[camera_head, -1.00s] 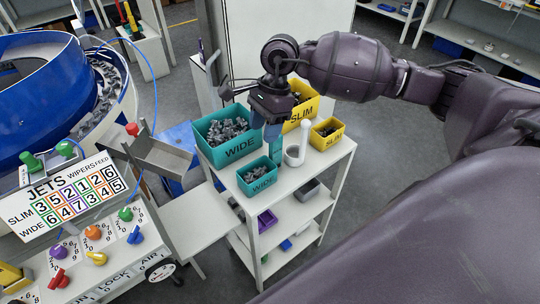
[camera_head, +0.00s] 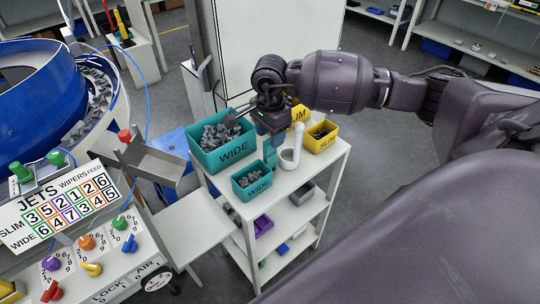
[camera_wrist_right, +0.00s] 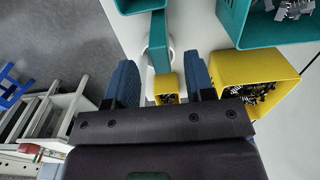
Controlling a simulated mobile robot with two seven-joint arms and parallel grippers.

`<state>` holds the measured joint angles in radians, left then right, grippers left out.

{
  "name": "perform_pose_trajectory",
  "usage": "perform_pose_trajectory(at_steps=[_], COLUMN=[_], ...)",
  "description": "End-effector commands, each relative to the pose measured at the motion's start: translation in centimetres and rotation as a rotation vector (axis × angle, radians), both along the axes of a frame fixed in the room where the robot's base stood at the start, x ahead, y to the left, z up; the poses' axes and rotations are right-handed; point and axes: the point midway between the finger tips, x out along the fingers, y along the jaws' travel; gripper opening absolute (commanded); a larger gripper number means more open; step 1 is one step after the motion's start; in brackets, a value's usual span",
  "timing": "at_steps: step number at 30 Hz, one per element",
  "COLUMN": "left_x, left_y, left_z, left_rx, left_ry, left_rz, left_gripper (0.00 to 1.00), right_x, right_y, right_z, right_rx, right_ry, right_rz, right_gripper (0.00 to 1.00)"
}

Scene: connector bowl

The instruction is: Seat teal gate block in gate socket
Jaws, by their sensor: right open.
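The teal gate block (camera_head: 270,153) stands upright on the top of the cart (camera_head: 294,182), just left of a white cup with an upright post (camera_head: 288,160). My right gripper (camera_head: 270,133) is above the block, pointing down, with its blue fingers apart. In the right wrist view the open fingers (camera_wrist_right: 162,78) lie on either side of the line to the block (camera_wrist_right: 159,45), which seems to stand just beyond their tips. I cannot tell if they touch it. I cannot make out the gate socket with certainty. My left gripper is out of view.
Teal WIDE bins (camera_head: 236,153) (camera_head: 252,186) stand left of the block, and yellow SLIM bins (camera_head: 322,140) behind and right. A metal chute (camera_head: 152,160), a blue bowl feeder (camera_head: 38,85) and a knob panel (camera_head: 90,255) are at left. The cart's front right top is clear.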

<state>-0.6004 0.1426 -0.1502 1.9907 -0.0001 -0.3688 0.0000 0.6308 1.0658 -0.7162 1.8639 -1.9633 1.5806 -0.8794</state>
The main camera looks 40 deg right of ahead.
Motion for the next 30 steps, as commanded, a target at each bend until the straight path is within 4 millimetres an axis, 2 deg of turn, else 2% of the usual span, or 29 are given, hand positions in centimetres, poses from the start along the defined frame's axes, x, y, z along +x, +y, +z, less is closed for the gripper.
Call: perform_pose_trajectory(at_steps=[6,16,25,30], left_x=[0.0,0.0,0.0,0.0], left_y=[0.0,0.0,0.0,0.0], left_z=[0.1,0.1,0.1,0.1], left_rx=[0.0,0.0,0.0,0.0], left_ry=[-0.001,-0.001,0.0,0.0], left_rz=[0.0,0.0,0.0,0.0], left_gripper=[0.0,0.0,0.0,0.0], right_x=[0.1,0.1,0.1,0.1], right_y=[0.0,0.0,0.0,0.0], right_z=[-2.7,-3.2,-3.1,-3.1], right_rx=[0.001,0.001,0.001,0.001], right_ry=[0.001,0.0,0.0,-0.001], right_rz=[-0.001,0.0,0.0,0.0], right_gripper=[0.49,0.47,0.01,0.0])
